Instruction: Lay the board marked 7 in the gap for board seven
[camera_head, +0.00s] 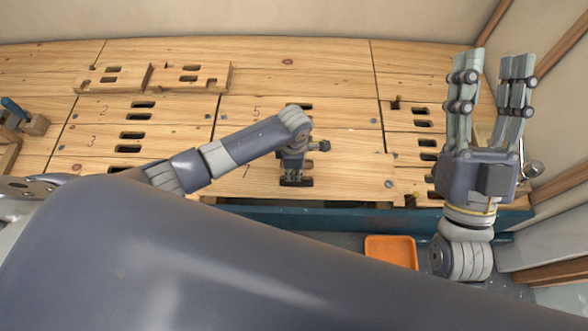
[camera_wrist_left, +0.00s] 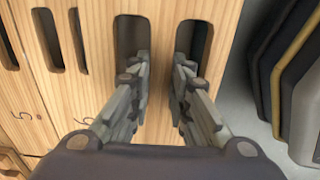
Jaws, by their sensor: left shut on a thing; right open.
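My left gripper (camera_head: 296,182) is over the front middle of the bench, its fingers pointing down. In the left wrist view (camera_wrist_left: 158,85) its fingers reach into two slots of a pale wooden board (camera_wrist_left: 98,25) and are shut on the wood between them. The board marked 5 (camera_head: 275,108) is further back. My right gripper (camera_head: 493,65) is open and empty, fingers up, at the bench's right end.
Boards marked 2 (camera_head: 170,108) and 3 (camera_head: 165,140) lie at the left. Two loose notched pieces (camera_head: 112,82) (camera_head: 192,84) rest on the back left boards. A blue-handled tool (camera_head: 14,107) is at the left edge. An orange tray (camera_head: 390,252) sits below the bench front.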

